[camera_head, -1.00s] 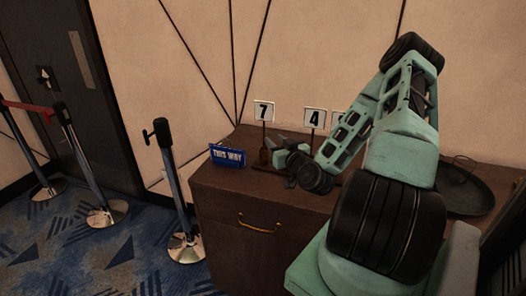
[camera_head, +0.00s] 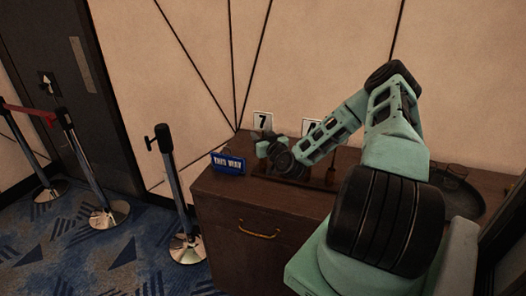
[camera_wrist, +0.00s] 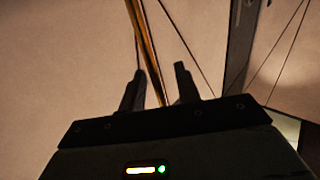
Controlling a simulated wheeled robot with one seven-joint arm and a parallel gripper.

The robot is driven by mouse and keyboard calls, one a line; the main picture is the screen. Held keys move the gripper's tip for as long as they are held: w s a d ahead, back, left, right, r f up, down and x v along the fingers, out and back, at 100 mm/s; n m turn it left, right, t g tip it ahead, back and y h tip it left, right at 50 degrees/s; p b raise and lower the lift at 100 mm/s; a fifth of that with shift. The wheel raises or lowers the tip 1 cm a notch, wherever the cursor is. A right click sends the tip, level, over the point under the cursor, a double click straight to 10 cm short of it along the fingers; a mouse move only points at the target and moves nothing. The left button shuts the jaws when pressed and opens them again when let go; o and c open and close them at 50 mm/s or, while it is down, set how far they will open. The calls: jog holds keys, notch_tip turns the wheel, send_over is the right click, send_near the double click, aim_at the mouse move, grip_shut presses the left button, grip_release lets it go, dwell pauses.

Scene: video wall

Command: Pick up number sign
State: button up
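The number sign "7" (camera_head: 262,121) is a white card upright on a thin post at the back of the brown cabinet. A second sign, "4" (camera_head: 310,125), stands to its right, partly hidden by my arm. My gripper (camera_head: 264,146) is low in front of the "7" sign and hides its post and base. In the wrist view, my gripper (camera_wrist: 160,88) is open, and a thin golden-brown post (camera_wrist: 146,45) runs slantwise between its two dark fingers, with gaps beside it. I cannot tell whether it touches a finger.
A blue "THIS WAY" sign (camera_head: 228,164) stands on the left end of the cabinet (camera_head: 225,205), close to my gripper. A round dark tray (camera_head: 466,198) lies at the right. Stanchions (camera_head: 174,190) stand on the carpet at the left. The wall is close behind.

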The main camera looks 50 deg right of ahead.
grip_shut()
